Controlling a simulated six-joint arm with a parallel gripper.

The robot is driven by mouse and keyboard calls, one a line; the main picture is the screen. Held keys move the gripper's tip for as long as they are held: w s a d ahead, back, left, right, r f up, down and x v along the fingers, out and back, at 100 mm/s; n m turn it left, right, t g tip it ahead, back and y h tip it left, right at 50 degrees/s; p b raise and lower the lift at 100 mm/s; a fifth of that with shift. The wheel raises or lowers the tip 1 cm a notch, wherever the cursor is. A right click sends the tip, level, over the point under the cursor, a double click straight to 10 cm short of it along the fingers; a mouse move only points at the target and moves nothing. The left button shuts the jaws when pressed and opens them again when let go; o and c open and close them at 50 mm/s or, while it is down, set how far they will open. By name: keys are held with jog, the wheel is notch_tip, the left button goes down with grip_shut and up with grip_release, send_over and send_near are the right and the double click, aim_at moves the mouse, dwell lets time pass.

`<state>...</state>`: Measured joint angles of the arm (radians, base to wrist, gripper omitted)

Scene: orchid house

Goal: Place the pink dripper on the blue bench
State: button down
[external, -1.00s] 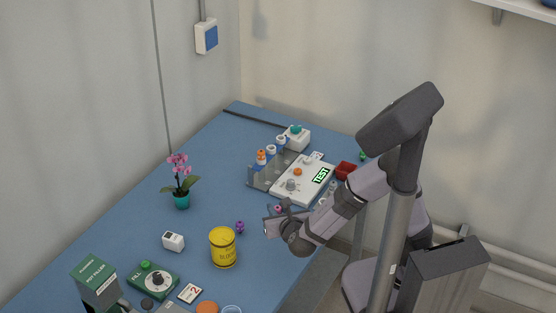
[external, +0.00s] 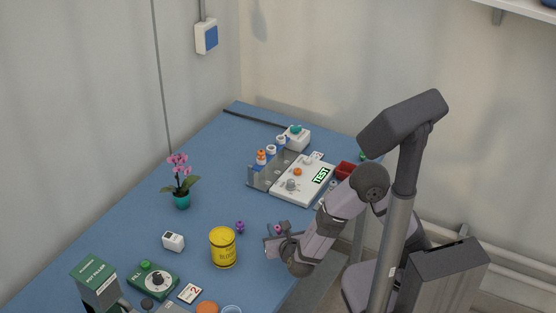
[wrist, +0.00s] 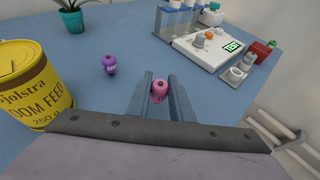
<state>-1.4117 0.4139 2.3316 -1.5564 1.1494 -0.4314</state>
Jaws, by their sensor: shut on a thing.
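The pink dripper (wrist: 159,91) sits between the two fingers of my gripper (wrist: 160,88) in the wrist view, and the gripper is shut on it. In the external view the pink dripper (external: 278,230) shows as a small pink spot at my gripper (external: 280,240), by the right edge of the blue bench (external: 215,165). The blue bench (wrist: 120,35) lies below and beyond the fingers in the wrist view. The fingers partly hide the dripper's sides. I cannot tell how far it is above the bench.
A purple dripper (wrist: 109,64) stands on the bench left of my gripper. A yellow tin (external: 222,247) stands further left. A white test unit (external: 302,181) and a tube rack (external: 268,171) are at the back. A potted orchid (external: 181,184) stands at left. Bare bench lies between them.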

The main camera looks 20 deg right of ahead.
jog(key=shift+f, duration=0.95)
jog(key=shift+f, duration=0.15)
jog(key=c, duration=1.6)
grip_release()
jog(key=shift+s+r, duration=0.15)
jog(key=shift+r, duration=0.1)
jog(key=v, duration=1.1)
jog(key=shift+s+r, duration=0.2)
jog(key=shift+s, duration=0.15)
